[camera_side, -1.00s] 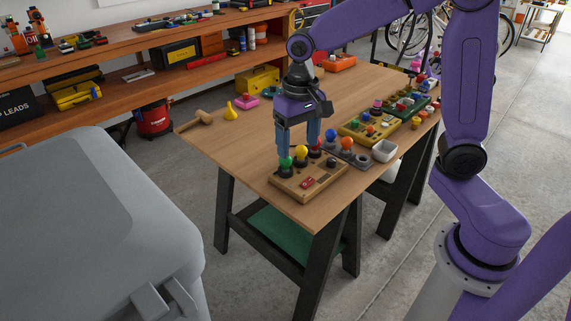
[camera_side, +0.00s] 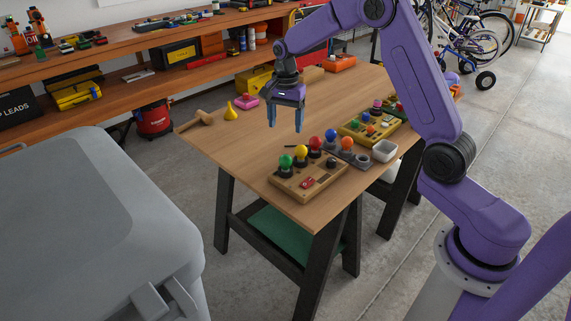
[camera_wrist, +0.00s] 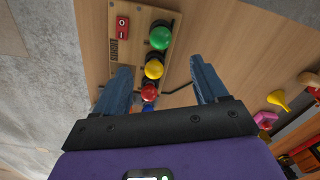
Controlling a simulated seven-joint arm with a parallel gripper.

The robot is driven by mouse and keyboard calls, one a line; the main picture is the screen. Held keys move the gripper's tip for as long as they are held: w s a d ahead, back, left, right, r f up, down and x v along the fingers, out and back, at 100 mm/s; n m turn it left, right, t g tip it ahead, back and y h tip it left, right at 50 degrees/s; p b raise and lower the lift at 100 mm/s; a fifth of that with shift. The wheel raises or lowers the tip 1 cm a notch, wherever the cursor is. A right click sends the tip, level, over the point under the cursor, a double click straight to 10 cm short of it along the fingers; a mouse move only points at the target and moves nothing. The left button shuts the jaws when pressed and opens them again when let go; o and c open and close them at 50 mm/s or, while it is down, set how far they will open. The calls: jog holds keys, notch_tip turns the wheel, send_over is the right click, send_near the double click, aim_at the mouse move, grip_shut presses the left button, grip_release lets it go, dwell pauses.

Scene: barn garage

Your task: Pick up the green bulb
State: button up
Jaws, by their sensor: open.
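The green bulb (camera_side: 286,161) sits upright in the left socket of a wooden board (camera_side: 297,190) at the near edge of the table. It also shows at the top of the wrist view (camera_wrist: 160,38). A yellow bulb (camera_side: 301,152) and a red bulb (camera_side: 316,143) stand beside it in a row on the same board. My gripper (camera_side: 285,128) is open and empty, pointing down above the table, behind the bulb row and apart from it. In the wrist view, its blue fingers (camera_wrist: 162,82) are spread wide, with the green bulb beyond their tips.
A blue ball (camera_side: 331,134) and an orange ball (camera_side: 347,143) stand on a grey holder right of the board. A white box (camera_side: 384,151) is beside them. A mallet (camera_side: 197,119) and a yellow pear-shaped object (camera_side: 230,112) lie at the left. The table's left-centre is clear.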

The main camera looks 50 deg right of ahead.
aim_at(285, 155)
notch_tip(285, 155, down, 14)
jog(key=shift+w+d+f, duration=0.1)
dwell(0.5)
jog(key=c, duration=1.1)
